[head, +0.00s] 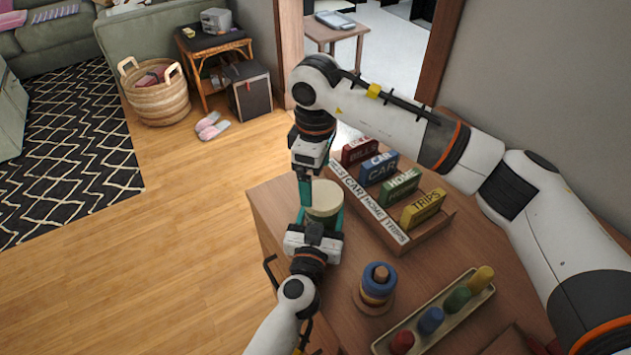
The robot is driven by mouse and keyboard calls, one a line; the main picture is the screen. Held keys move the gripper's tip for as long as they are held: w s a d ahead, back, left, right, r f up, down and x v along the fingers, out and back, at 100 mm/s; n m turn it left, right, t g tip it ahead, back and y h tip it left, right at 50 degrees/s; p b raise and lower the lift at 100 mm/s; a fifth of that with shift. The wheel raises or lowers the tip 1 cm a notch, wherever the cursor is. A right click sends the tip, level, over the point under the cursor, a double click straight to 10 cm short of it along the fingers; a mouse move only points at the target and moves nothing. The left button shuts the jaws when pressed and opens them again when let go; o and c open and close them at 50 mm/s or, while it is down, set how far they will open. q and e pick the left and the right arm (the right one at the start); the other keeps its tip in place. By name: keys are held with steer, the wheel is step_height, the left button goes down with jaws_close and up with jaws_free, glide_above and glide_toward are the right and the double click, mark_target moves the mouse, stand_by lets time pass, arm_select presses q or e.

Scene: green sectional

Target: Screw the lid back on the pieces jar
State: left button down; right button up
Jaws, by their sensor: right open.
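The pieces jar (324,215) stands near the left edge of the wooden table, with a round cream top (323,195) that looks like its lid; I cannot tell whether it is screwed tight. My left gripper (320,215) reaches in from the front, its teal fingers on either side of the jar body, and appears shut on it. My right gripper (306,186) points down just behind and left of the cream top. It is open, with one teal finger clearly visible and the other hard to make out.
A wooden organizer (398,245) with labelled card boxes stands right of the jar. A ring stacker (377,285) and a tray of coloured pegs (440,312) are nearer the front. The table's left edge (262,225) is close to the jar, with open floor beyond.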

steer(key=shift+r, duration=0.3)
steer(key=shift+o, duration=0.2)
